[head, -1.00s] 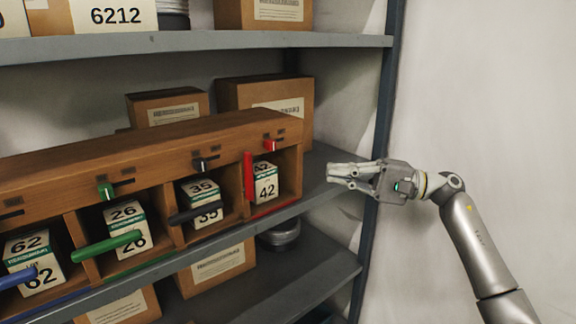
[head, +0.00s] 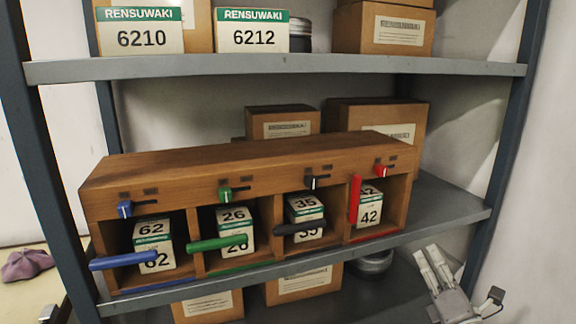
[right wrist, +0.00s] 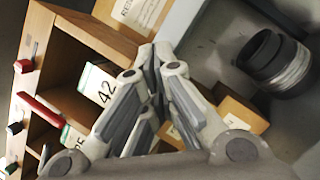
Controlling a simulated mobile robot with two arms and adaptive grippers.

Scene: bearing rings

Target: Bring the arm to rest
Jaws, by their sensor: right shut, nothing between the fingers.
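My right gripper (head: 427,254) is low at the right in the head view, in front of the lower shelf, its fingers pointing up. In the right wrist view its fingers (right wrist: 155,58) are together and empty. A wooden bin unit (head: 250,160) stands on the middle shelf, left of and apart from the gripper. Its bays hold boxes marked 62 (head: 152,246), 26 (head: 235,231), 35 (head: 305,216) and 42 (head: 369,207). Blue (head: 123,263), green (head: 207,244) and black (head: 300,227) bars lie across their bays; the red bar (head: 355,201) is upright. My left gripper is not in view.
A grey shelf post (head: 508,130) rises at the right, above the gripper. Bare shelf (head: 440,203) lies right of the unit. Cartons (head: 305,285) and a dark round part (head: 373,263) sit below, and a purple cloth (head: 27,265) lies far left.

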